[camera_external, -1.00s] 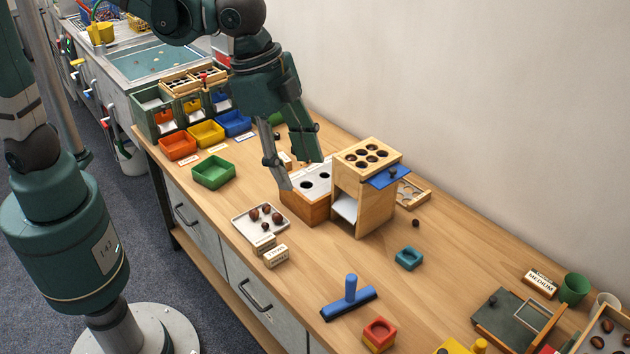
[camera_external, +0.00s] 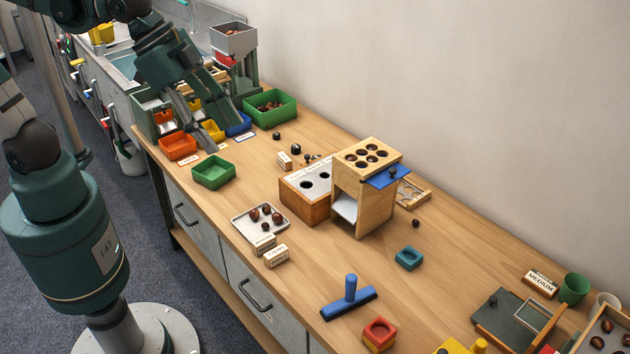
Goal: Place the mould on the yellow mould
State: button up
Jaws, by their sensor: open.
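A teal square mould (camera_external: 408,258) with a hollow middle lies alone on the wooden table, right of centre. A red square mould (camera_external: 380,326) sits near the front edge on a yellow-orange piece (camera_external: 376,346), which looks like a yellow mould; the red one covers its top. My gripper (camera_external: 219,134) is open and appears empty. It is at the far left of the table, over the coloured bins and well away from both moulds.
A wooden box with holes (camera_external: 375,190) stands mid-table beside a lower box (camera_external: 305,206). A green bin (camera_external: 213,172) and a nut tray (camera_external: 246,222) are left. Bare table surrounds the teal mould.

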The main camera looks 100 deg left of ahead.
jog(key=s+a+f+n+t, duration=0.1)
jog(key=s+a+f+n, duration=0.1)
jog(key=s, duration=0.8)
jog(key=shift+s+a+f+t, duration=0.25)
jog(key=shift+a+f+t, duration=0.1)
jog(key=shift+f, duration=0.35)
dwell(0.5)
